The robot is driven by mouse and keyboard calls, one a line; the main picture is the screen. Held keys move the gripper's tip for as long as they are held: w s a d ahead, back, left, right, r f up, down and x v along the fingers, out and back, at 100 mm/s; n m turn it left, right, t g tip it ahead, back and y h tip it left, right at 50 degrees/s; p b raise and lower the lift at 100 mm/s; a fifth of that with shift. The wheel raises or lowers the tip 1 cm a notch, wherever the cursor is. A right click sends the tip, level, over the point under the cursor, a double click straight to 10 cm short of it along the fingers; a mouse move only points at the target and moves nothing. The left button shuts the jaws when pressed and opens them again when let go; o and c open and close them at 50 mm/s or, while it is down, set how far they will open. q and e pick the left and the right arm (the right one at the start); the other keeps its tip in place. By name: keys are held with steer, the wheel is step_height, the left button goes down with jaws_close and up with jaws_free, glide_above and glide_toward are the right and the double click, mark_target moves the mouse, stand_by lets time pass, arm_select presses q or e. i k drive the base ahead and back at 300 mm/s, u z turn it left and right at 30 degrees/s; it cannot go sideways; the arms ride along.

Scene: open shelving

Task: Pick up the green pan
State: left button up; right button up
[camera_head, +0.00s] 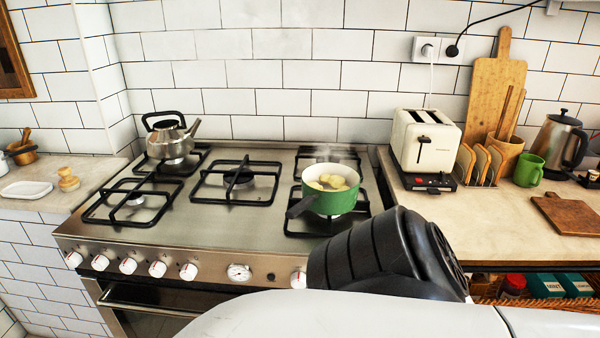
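The green pan (338,203) stands upright on the front right burner of the steel stove (240,228). A black and white part of my own arm crosses the lower right foreground, in front of the stove's edge and a little below the pan. It does not visibly touch the pan. No fingers of my left or right gripper show in this view.
A steel kettle (171,138) stands on the back left burner. A cream toaster (425,144) is on the counter right of the stove, with a toast rack (482,165), a green mug (528,170) and a tall kettle (558,145) beyond. The other burners are clear.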

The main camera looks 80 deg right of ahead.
mark_target(331, 182)
steer(key=k, duration=0.9)
steer(key=z, duration=0.45)
